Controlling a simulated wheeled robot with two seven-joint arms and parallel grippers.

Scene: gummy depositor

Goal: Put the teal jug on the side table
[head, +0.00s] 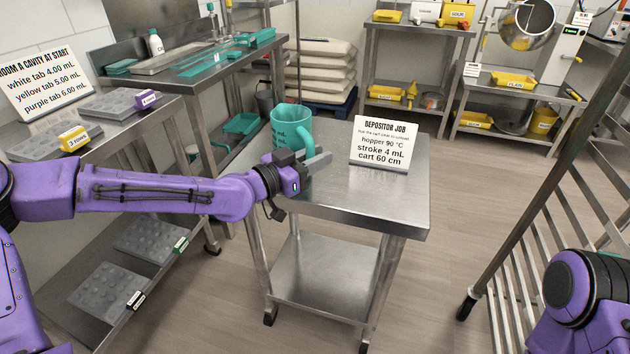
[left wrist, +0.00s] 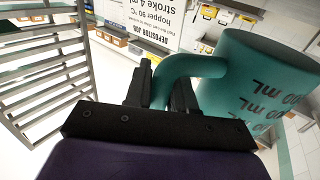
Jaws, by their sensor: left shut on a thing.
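The teal jug (head: 291,126) is upright at the back left of the steel side table (head: 375,196). I cannot tell if its base touches the table top. In the left wrist view the jug (left wrist: 262,85) fills the right side, with its handle between the fingers. My left gripper (head: 312,162) is shut on the jug's handle, and the fingers (left wrist: 160,92) show on both sides of it. My right gripper is outside both views; only part of my right arm shows at the lower right of the head view.
A white sign (head: 382,142) stands on the table's back right. A rack (head: 560,180) is at the right. At the left, a steel shelf holds grey moulds (head: 60,138) and a sign (head: 42,78). The front of the table top is bare.

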